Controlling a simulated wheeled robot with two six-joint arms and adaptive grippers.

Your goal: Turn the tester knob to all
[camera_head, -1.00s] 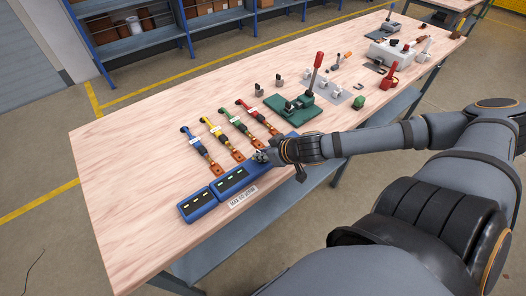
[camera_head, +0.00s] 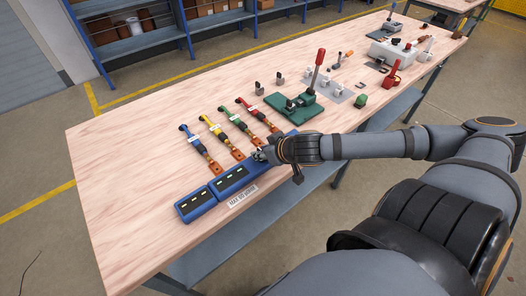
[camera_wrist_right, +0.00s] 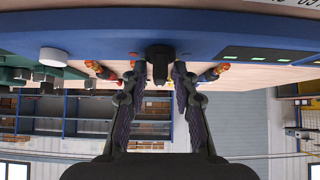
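The blue tester (camera_head: 232,181) lies along the front edge of the table, with dark panels and small lit green bars. In the right wrist view its blue body (camera_wrist_right: 215,22) spans the top. A black knob (camera_wrist_right: 158,55) sticks out from it. The knob's setting cannot be read. My left gripper is not in view.
Blue (camera_head: 200,149), yellow (camera_head: 219,139), green (camera_head: 236,130) and red (camera_head: 256,116) leads with copper ends lie behind the tester. A green lever press (camera_head: 294,106) stands to the right. The table (camera_head: 115,170) is clear at left.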

